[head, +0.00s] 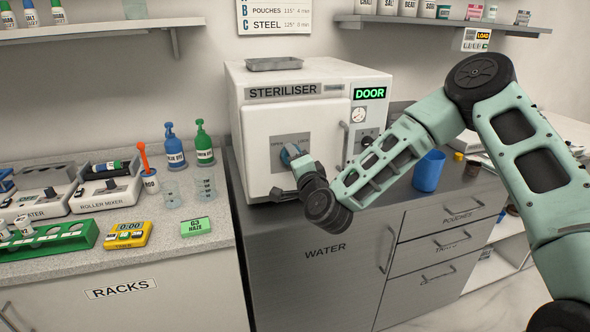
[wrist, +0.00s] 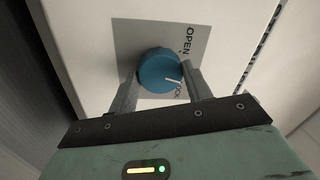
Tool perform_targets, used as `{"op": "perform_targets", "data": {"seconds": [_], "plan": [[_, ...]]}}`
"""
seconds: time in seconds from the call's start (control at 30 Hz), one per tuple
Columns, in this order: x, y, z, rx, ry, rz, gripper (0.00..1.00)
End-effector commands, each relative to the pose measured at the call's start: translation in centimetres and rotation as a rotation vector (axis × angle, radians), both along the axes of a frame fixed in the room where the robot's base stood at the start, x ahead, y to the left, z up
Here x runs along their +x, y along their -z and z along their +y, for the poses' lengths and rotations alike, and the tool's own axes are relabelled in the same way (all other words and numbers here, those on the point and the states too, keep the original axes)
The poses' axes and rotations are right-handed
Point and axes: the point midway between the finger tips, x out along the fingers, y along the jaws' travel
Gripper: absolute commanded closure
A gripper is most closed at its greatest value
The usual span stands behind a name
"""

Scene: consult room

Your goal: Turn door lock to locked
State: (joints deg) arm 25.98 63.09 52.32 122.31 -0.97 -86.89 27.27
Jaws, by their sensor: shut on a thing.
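The door lock is a round blue knob (head: 288,152) on a grey plate (head: 279,139) on the white steriliser door. In the wrist view the knob (wrist: 160,68) carries a white pointer line, which points right in the picture, close to the partly hidden LOCK word. The OPEN word sits higher up the plate. My gripper (head: 296,164) is shut on the knob, with one finger on each side of it, as the wrist view (wrist: 162,80) shows. The steriliser's panel has a lit green DOOR sign (head: 369,93).
The steriliser (head: 280,73) stands on a grey metal cabinet, with a metal tray (head: 274,63) on top. Its door handle (head: 345,142) is right of the knob. A blue cup (head: 428,172) stands to the right. The left bench holds bottles, a timer (head: 128,235) and a green rack (head: 60,238).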

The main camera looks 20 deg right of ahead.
Motion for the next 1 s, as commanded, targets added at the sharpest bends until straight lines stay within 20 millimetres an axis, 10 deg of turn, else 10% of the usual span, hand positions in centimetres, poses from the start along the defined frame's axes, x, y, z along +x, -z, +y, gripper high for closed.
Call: {"op": "perform_targets", "data": {"seconds": [1.0], "plan": [[0.0, 0.09, 0.05, 0.521, 0.002, 0.001, 0.74]]}}
